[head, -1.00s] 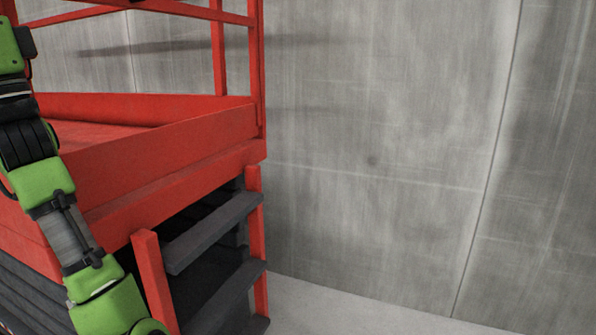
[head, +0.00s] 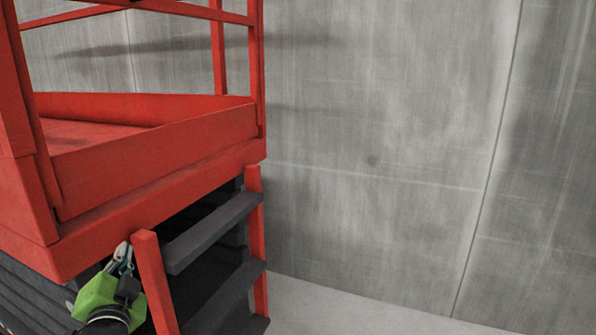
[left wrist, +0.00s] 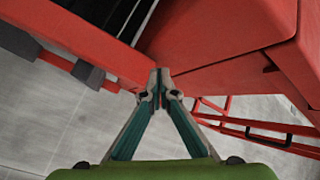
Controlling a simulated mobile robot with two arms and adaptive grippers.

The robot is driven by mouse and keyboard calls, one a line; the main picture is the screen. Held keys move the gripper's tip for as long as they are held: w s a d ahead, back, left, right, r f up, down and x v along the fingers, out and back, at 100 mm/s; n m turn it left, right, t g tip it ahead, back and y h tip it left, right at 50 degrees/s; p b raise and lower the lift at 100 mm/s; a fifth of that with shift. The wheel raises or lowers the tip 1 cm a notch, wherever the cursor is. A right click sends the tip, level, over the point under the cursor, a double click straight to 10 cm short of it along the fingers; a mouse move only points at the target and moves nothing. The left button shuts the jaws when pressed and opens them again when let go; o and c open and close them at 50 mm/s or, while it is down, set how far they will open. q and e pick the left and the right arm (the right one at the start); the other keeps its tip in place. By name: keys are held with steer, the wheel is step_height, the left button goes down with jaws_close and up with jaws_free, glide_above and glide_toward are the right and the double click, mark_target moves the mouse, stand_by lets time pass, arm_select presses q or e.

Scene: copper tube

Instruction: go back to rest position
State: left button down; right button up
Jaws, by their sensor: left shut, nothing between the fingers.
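My left gripper (head: 122,256) is low at the left in the head view, in front of the red platform's lower edge and just left of the red ladder post. Its green wrist shows below it. In the left wrist view the fingers of the left gripper (left wrist: 160,84) meet at their tips, shut and empty, with red metalwork behind them. I cannot tell from these views whether the tips touch it. My right gripper is in neither view. No copper tube shows.
A red lift platform (head: 150,145) with rails fills the left. Its red post (head: 155,283) and dark steps (head: 212,232) stand close to my left gripper. A grey concrete wall (head: 390,130) stands behind. Bare floor (head: 330,305) shows at the lower middle.

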arm_select(q)
steer(key=s+d+f+n+g+h, duration=0.1)
steer(key=s+d+f+g, duration=0.2)
steer(key=f, duration=0.5)
steer(key=s+d+f+g+h, duration=0.2)
steer(key=s+f, duration=0.3)
steer(key=f, duration=0.2)
steer(key=s+d+f+n+g+h, duration=0.1)
steer(key=s+d+f+g, duration=0.15)
steer(key=s+f, duration=0.4)
steer(key=s+d+f+n+g+h, duration=0.1)
steer(key=s+d+f+g, duration=0.25)
steer(key=s+f, duration=0.4)
steer(key=s+d+f+n+g+h, duration=0.1)
steer(key=s+d+f+g+h, duration=0.25)
steer(key=s, duration=0.75)
step_height(320, 180, down, 28)
steer(key=s+y, duration=0.2)
steer(key=s, duration=0.1)
steer(key=s+a+f+g, duration=0.2)
steer(key=s+f, duration=1.3)
steer(key=s, duration=0.1)
steer(key=shift+s+a+f, duration=0.2)
steer(key=shift+s+f, duration=0.1)
steer(key=shift+f, duration=0.1)
